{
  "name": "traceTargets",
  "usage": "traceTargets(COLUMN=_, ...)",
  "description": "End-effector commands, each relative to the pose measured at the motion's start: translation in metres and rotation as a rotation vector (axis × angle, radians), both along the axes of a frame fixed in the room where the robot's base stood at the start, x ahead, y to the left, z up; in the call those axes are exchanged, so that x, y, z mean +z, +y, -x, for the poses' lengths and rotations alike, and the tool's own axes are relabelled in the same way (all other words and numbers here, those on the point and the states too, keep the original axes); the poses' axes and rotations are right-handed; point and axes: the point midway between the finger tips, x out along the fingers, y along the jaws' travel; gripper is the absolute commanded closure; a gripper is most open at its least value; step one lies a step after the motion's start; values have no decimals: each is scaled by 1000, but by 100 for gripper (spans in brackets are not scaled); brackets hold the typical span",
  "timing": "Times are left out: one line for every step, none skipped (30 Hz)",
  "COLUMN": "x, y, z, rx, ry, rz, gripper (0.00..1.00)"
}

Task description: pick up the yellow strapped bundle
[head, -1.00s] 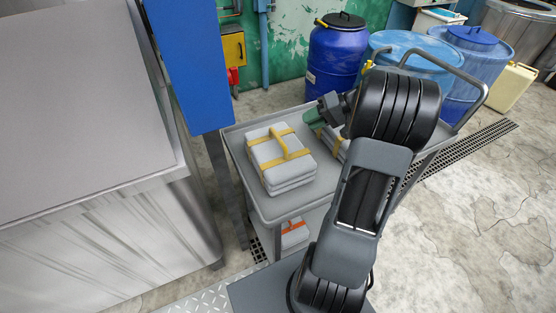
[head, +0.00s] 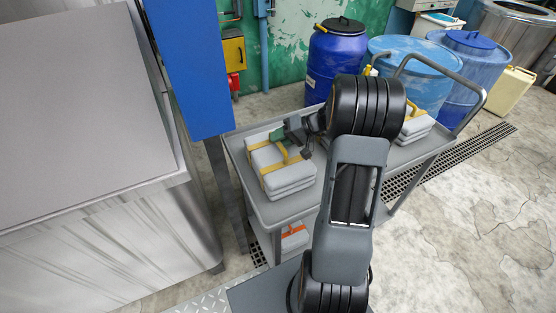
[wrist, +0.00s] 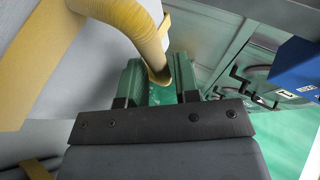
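A pale grey bundle with yellow straps and a yellow loop handle (head: 289,177) lies on the left part of the trolley's top (head: 285,209). In the wrist view the handle (wrist: 128,25) curves down between the two green fingertips of my gripper (wrist: 160,82). The fingers stand apart, with a gap still showing around the strap. In the head view my gripper (head: 297,130) is over the far side of this bundle, beside the handle, its tips partly hidden. The bundle rests on the trolley.
A second yellow-strapped bundle (head: 416,128) lies right of my arm, partly hidden. An orange-strapped bundle (head: 294,238) is on the lower shelf. A blue post (head: 190,70) stands close left of the trolley. Blue drums (head: 335,60) stand behind it.

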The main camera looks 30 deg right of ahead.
Motion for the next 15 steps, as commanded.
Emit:
traceTargets(x=-2, y=5, z=-2, rx=2, ry=1, rz=-1, gripper=71)
traceTargets(x=-4, y=7, z=-4, rx=2, ry=-1, rz=-1, gripper=71)
traceTargets(x=-5, y=9, z=-5, rx=1, ry=-1, rz=0, gripper=71)
traceTargets(x=-7, y=10, z=-5, rx=1, ry=-1, rz=0, gripper=71)
traceTargets(x=-7, y=11, z=-6, rx=1, ry=-1, rz=0, gripper=71)
traceTargets(x=-8, y=12, z=-6, rx=1, ry=-1, rz=0, gripper=71)
traceTargets(x=-8, y=13, z=-7, rx=1, ry=-1, rz=0, gripper=71)
traceTargets(x=-8, y=13, z=-7, rx=1, ry=-1, rz=0, gripper=71)
traceTargets(x=-9, y=13, z=-7, rx=1, ry=-1, rz=0, gripper=71)
traceTargets(x=-9, y=13, z=-7, rx=1, ry=-1, rz=0, gripper=71)
traceTargets(x=-8, y=13, z=-7, rx=0, ry=-1, rz=0, gripper=71)
traceTargets(x=-9, y=13, z=-7, rx=0, ry=-1, rz=0, gripper=71)
traceTargets(x=-8, y=13, z=-7, rx=0, ry=-1, rz=0, gripper=71)
traceTargets(x=-8, y=12, z=-7, rx=0, ry=-1, rz=0, gripper=73)
traceTargets(x=-8, y=12, z=-7, rx=0, ry=-1, rz=0, gripper=77)
